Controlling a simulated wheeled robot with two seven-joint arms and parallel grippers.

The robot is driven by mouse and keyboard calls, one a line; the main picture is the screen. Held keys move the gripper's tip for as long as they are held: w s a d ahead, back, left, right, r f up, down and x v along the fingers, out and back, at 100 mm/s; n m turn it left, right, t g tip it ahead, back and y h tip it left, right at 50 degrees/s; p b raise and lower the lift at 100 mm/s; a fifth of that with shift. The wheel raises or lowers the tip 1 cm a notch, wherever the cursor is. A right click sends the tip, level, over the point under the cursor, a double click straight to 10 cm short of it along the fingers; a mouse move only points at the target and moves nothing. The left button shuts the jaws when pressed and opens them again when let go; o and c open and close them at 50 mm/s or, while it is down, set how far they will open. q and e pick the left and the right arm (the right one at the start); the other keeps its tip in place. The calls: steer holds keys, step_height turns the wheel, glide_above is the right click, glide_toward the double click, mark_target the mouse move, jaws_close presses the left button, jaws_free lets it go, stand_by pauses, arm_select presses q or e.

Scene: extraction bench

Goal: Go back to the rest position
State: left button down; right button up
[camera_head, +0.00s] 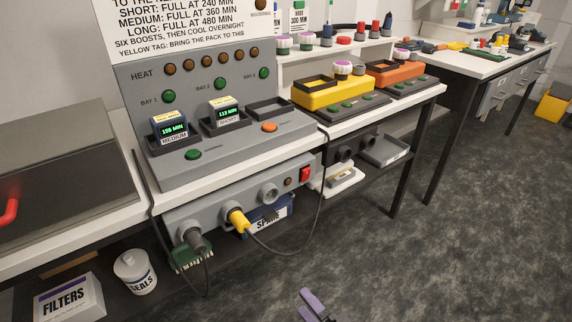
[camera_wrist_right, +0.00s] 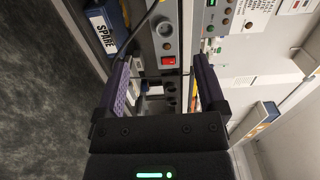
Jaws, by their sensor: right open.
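My right gripper (camera_head: 316,306) shows at the bottom edge of the head view, over the grey floor and apart from the bench. Only its purple-padded finger end is in that view. In the right wrist view my right gripper (camera_wrist_right: 165,75) has its two purple fingers spread wide, with nothing held between them. Past the fingers are the grey socket strip with a red switch (camera_wrist_right: 168,61) and the blue SPARE pack (camera_wrist_right: 100,25). My left gripper is in neither view.
The grey charging panel (camera_head: 220,75) holds a MEDIUM pack (camera_head: 169,127) and a SHORT pack (camera_head: 223,111); bay 3 is empty. Yellow (camera_head: 330,95) and orange (camera_head: 392,74) units stand to the right. A FILTERS box (camera_head: 68,300) and SEALS tub (camera_head: 135,272) are below. Open floor lies right.

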steer(key=s+d+f+n+g+h, duration=0.4)
steer(key=d+f, duration=0.4)
steer(key=d, duration=0.4)
steer(key=s+d+f+n+g+h, duration=0.1)
steer(key=s+d+f+n+h, duration=0.3)
steer(key=d+f, duration=0.55)
steer(key=s+d+f+n+g+h, duration=0.1)
steer(key=s+d+n+g+h, duration=0.25)
steer(key=s+d, duration=0.75)
steer(key=s+d+f+n+g+h, duration=0.25)
steer(key=s+d+g+h, duration=0.2)
steer(key=s+d, duration=0.65)
steer(key=s+a+f+y, duration=0.1)
steer(key=s+a, duration=0.1)
steer(key=a, duration=0.7)
steer(key=s+a+f+g+y, duration=0.1)
steer(key=s+a+f+y, duration=0.1)
steer(key=a, duration=0.6)
steer(key=s+a+f+g+y+p, duration=0.1)
steer(key=s+a+f, duration=0.1)
steer(key=a, duration=0.7)
steer(key=shift+s+a+f+y, duration=0.15)
steer(key=shift+s+a+y, duration=0.15)
steer(key=shift+s, duration=0.5)
